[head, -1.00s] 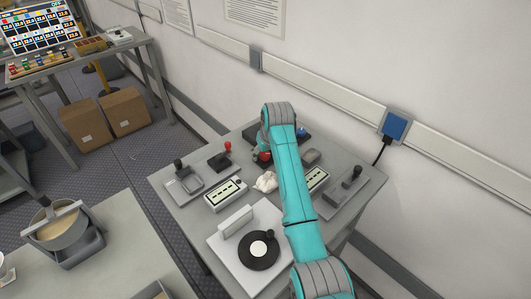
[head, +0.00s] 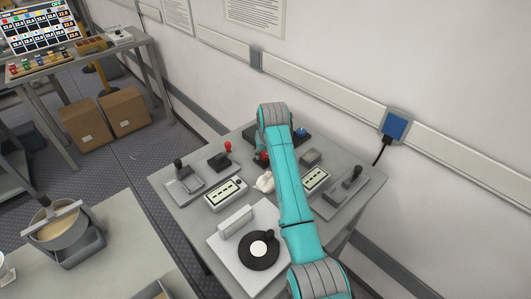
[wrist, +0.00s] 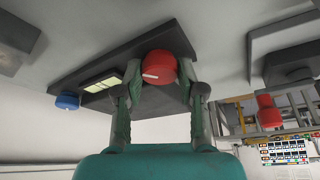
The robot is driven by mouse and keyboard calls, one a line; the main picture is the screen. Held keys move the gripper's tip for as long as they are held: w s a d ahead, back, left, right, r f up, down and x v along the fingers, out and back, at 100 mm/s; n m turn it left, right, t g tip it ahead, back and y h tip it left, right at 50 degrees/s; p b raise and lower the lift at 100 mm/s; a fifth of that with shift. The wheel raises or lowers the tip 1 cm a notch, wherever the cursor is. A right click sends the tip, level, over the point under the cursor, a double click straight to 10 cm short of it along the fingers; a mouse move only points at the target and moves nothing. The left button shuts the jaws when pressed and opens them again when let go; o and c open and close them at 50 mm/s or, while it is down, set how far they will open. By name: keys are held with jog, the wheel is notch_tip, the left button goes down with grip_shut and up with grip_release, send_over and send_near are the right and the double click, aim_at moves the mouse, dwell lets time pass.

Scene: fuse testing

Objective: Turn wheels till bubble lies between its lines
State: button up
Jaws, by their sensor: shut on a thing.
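A red wheel (wrist: 159,67) with a white mark sits on a dark device (wrist: 90,62) in the wrist view. My gripper (wrist: 161,80) is shut on this red wheel, one finger on each side. A blue wheel (wrist: 67,101) is at the left end of the device, apart from my gripper. A pale yellow vial window (wrist: 102,83) lies between the wheels; its bubble and lines are too small to make out. In the head view the red wheel (head: 264,156) and blue wheel (head: 301,132) show beside my arm, which hides much of the device.
On the grey table (head: 170,186), two meter-like boxes (head: 225,194) (head: 316,179), a white crumpled cloth (head: 264,182), a black disc (head: 259,250) on a white base and lever devices (head: 183,178) crowd around my arm. The wall (head: 330,80) rises behind.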

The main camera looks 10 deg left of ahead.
jog(key=o, duration=1.1)
jog(key=shift+o, duration=0.2)
jog(key=shift+r, duration=0.15)
jog(key=v, duration=1.1)
jog(key=shift+r, duration=0.35)
jog(key=shift+s, duration=0.15)
